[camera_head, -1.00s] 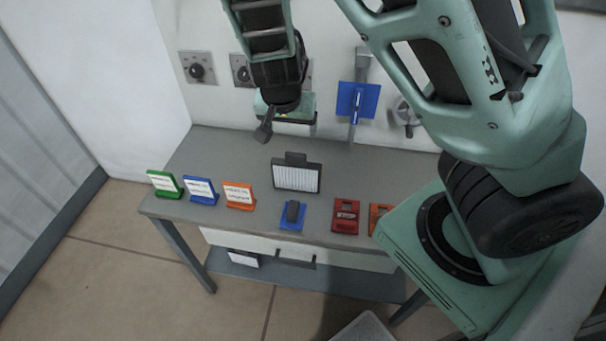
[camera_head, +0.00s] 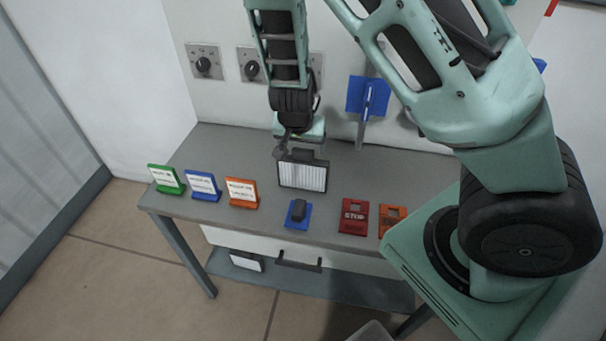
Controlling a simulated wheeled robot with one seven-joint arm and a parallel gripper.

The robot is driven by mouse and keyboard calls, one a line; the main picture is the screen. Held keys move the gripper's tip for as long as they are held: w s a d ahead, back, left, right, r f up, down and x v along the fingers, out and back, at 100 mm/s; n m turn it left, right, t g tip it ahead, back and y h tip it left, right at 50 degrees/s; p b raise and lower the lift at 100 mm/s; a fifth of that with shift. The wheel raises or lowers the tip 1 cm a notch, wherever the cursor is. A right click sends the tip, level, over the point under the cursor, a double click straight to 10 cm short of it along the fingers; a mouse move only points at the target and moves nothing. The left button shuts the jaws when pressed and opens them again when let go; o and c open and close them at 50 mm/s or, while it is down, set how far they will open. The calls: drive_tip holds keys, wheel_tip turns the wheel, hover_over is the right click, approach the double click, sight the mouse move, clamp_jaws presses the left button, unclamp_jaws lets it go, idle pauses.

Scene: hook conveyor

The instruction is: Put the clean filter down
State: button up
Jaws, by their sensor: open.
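The clean filter (camera_head: 302,176) is a white pleated panel in a dark frame with a dark tab on top. It stands upright on the grey table, near the middle. My gripper (camera_head: 300,148) is at the filter's top tab, just behind and above it. The jaws are open. The fingertips are small and partly hidden, so I cannot tell whether they still touch the tab.
Green (camera_head: 166,180), blue (camera_head: 203,186) and orange (camera_head: 242,193) signs stand at the table's left. A blue block with a dark top (camera_head: 298,213), a red STOP tag (camera_head: 353,217) and an orange tag (camera_head: 391,220) lie in front. Another white panel (camera_head: 246,261) is on the lower shelf.

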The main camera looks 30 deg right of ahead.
sight(303, 150)
drive_tip(key=x, duration=0.3)
drive_tip(key=shift+w+f+b, duration=0.15)
drive_tip(key=shift+b, duration=0.2)
drive_tip(key=c, duration=1.5)
